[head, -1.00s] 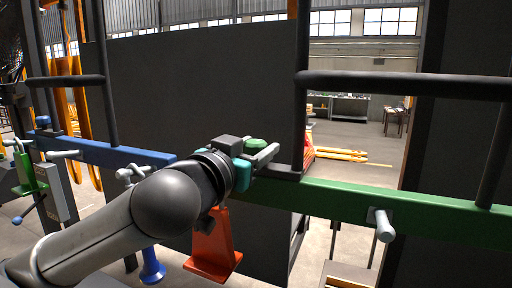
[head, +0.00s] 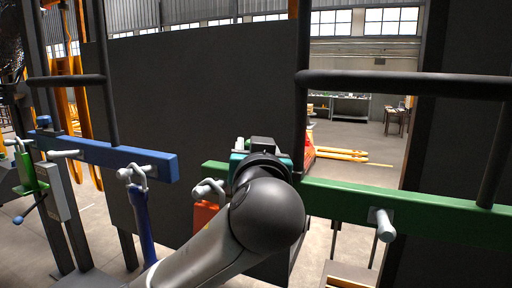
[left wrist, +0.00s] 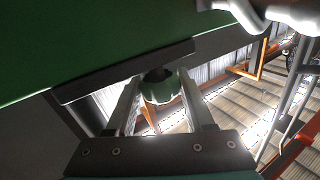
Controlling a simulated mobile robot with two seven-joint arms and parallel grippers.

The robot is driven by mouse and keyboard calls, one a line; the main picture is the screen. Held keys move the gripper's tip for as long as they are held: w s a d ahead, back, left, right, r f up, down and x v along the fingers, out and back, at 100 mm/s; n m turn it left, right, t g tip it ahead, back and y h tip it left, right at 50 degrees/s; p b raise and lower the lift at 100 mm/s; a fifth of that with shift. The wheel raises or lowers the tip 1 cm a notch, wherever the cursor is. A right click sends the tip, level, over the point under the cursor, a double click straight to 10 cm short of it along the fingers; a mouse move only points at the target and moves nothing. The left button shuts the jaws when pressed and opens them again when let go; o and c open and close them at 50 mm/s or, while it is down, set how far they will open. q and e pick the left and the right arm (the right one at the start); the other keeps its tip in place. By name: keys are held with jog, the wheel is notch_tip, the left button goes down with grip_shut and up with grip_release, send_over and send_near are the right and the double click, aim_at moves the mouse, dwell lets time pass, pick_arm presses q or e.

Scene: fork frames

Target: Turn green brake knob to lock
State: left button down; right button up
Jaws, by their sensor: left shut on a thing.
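The green brake knob (left wrist: 160,88) shows in the left wrist view between my left gripper's two fingers (left wrist: 160,100). The fingers are closed on its sides, below the green beam (left wrist: 90,40). In the head view my left gripper (head: 266,150) is at the green beam (head: 400,208), left of the black upright post. My wrist and forearm cover its fingers and the knob there. The knob's turn angle cannot be read. My right gripper is in neither view.
A grey handle (head: 208,188) sticks out at the green beam's left end, close to my arm. Another grey handle (head: 382,225) is farther right. A blue beam (head: 110,155) with a hanging blue lever (head: 142,220) is on the left. An orange object (head: 205,215) is partly hidden behind my arm.

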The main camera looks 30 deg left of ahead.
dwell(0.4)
pick_arm(q)
jog(key=shift+c, duration=1.4)
grip_release()
jog(key=shift+f, duration=0.1)
